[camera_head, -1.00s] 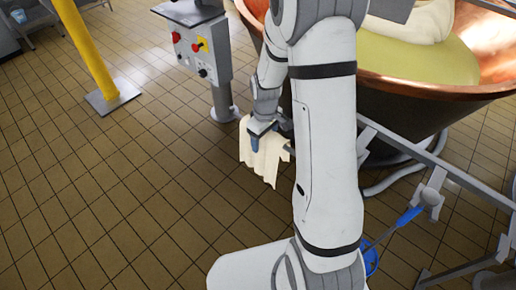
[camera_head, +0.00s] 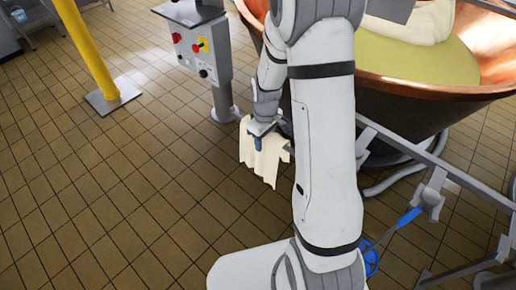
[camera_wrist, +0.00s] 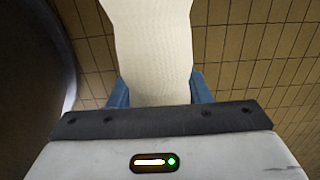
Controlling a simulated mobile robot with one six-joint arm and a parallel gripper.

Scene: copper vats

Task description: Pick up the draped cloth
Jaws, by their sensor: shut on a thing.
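The cream cloth (camera_head: 262,166) hangs at the centre of the head view, beside the copper vat and above the tiled floor. My gripper (camera_head: 257,141) is at its upper part, with one blue finger in front of the cloth. In the wrist view the cloth (camera_wrist: 152,50) runs between the two blue fingers of my gripper (camera_wrist: 160,90), which is shut on it. My arm hides the right side of the cloth's surroundings, so I cannot tell whether it still touches the rail there.
The copper vat (camera_head: 410,105) with yellowish contents stands at right. A metal rail (camera_head: 420,158) runs below it. A grey control box (camera_head: 203,50) on a post stands behind the gripper. A yellow post (camera_head: 88,50) is at left. The tiled floor at left is clear.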

